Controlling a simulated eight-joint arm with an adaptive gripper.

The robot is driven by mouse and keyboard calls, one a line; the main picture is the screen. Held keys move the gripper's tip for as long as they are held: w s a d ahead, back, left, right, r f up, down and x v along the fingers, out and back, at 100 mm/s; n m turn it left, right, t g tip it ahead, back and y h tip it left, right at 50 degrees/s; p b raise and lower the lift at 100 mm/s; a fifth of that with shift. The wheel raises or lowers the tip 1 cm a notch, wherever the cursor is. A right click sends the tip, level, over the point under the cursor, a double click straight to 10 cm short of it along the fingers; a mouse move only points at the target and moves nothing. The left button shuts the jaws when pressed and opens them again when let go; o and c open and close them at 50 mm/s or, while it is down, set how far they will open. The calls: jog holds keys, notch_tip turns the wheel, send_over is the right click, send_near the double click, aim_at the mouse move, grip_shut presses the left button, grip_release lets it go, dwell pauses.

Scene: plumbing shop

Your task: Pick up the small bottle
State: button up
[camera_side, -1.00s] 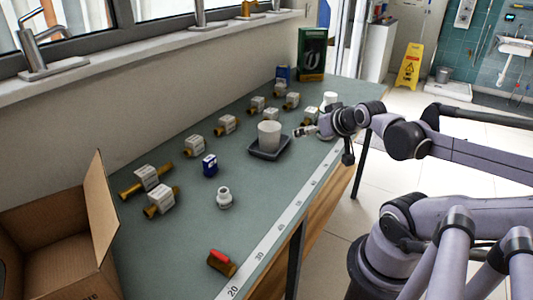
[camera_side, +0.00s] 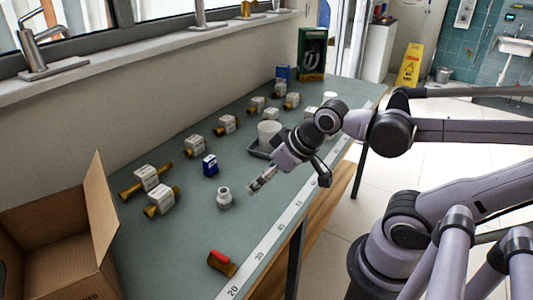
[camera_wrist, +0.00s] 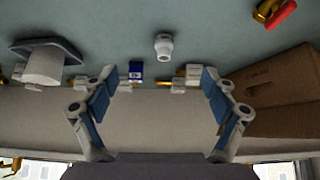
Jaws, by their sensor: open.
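The small bottle (camera_side: 224,197) is white with a narrower neck and stands upright on the green-grey bench top. In the wrist view the bottle (camera_wrist: 163,45) shows above the middle, beyond and between the fingers. My gripper (camera_side: 256,186) is above the bench, to the right of the bottle and apart from it. In the wrist view my gripper (camera_wrist: 158,95) has its two blue-padded fingers spread wide with nothing held between them.
A small blue box (camera_side: 210,166) stands behind the bottle. Tagged brass fittings (camera_side: 160,202) lie to its left. An open cardboard box (camera_side: 101,215) is at left. A white cup (camera_side: 268,130) stands on a dark tray (camera_side: 257,150).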

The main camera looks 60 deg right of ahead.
jog(key=w+d+r+m+g+h, duration=0.1)
jog(key=w+d+r+m, duration=0.15)
jog(key=d, duration=0.85)
jog(key=w+d+r+m+g+h, duration=0.1)
jog(key=d+r+m, duration=0.15)
jog(key=d, duration=0.85)
jog(key=w+d+r+m+g+h, duration=0.1)
jog(key=d+m, duration=0.2)
jog(key=d, duration=0.8)
jog(key=s+d+f+m+g, duration=0.15)
jog(key=s+d, duration=0.35)
jog(key=d, duration=0.6)
jog(key=w+x, duration=0.1)
jog(key=x, duration=0.9)
jog(key=shift+d, duration=0.2)
jog(key=shift+w+r+t, duration=0.1)
jog(key=shift+r+t, duration=0.1)
jog(key=shift+t, duration=0.05)
jog(key=c, duration=1.8)
